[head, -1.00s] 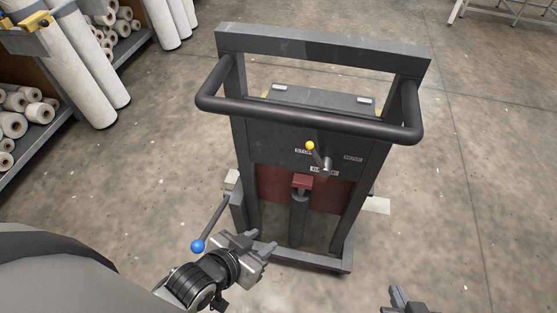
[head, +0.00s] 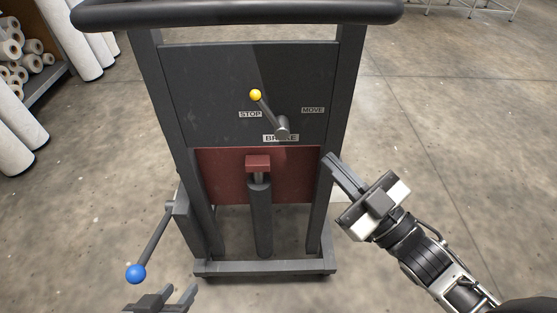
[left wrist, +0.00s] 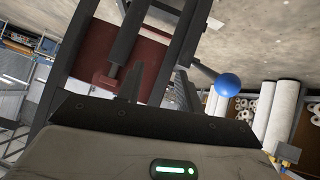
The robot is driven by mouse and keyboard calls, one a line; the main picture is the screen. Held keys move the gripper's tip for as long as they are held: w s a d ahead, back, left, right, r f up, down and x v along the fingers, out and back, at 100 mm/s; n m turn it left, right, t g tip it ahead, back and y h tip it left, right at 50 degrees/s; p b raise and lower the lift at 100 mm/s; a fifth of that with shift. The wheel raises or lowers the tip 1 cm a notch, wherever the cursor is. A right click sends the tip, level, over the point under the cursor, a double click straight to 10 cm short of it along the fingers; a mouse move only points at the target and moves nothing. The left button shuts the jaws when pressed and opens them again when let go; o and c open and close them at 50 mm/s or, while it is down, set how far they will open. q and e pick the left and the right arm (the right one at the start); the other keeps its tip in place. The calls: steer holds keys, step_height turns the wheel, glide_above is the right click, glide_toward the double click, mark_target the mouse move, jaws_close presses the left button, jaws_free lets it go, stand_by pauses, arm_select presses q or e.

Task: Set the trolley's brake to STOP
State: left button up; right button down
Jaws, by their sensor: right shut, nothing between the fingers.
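The trolley (head: 172,90) stands upright in front of me. On its dark panel the brake lever (head: 268,110) has a yellow knob (head: 255,95) and leans up and left from its pivot (head: 282,128). The knob appears just above the STOP label (head: 250,114), away from the MOVE label (head: 313,110). The BRAKE label at the pivot is partly covered. My right gripper (head: 332,160) is shut and empty by the trolley's right post, below the lever. My left gripper (head: 172,294) is open and empty at the bottom edge; its spread fingers show in the left wrist view (left wrist: 158,82).
A blue-knobbed lever (head: 136,273) sticks out at the trolley's lower left, near my left gripper. A red block on a grey post (head: 259,200) stands low in the trolley's middle. The push handle (head: 240,13) crosses above the panel.

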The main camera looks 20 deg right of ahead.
mark_target(273, 123)
steer(key=w+a+r+y, duration=0.1)
steer(key=w+a, duration=0.1)
steer(key=w, duration=0.1)
steer(key=w+a+r+n+y+b, duration=0.1)
steer(key=w+a, duration=0.1)
steer(key=w, duration=0.1)
steer(key=w+a+r+n+y+b, duration=0.1)
steer(key=w+a, duration=0.1)
steer(key=w, duration=0.1)
steer(key=shift+w+a+r, duration=0.15)
steer(key=shift+w+r, duration=0.25)
steer(key=shift+w, duration=0.15)
arm_select(q)
steer(key=shift+w+d+f+h, duration=0.2)
steer(key=shift+d+f+h, duration=0.15)
steer(key=shift+f, duration=0.45)
steer(key=shift+d, duration=0.1)
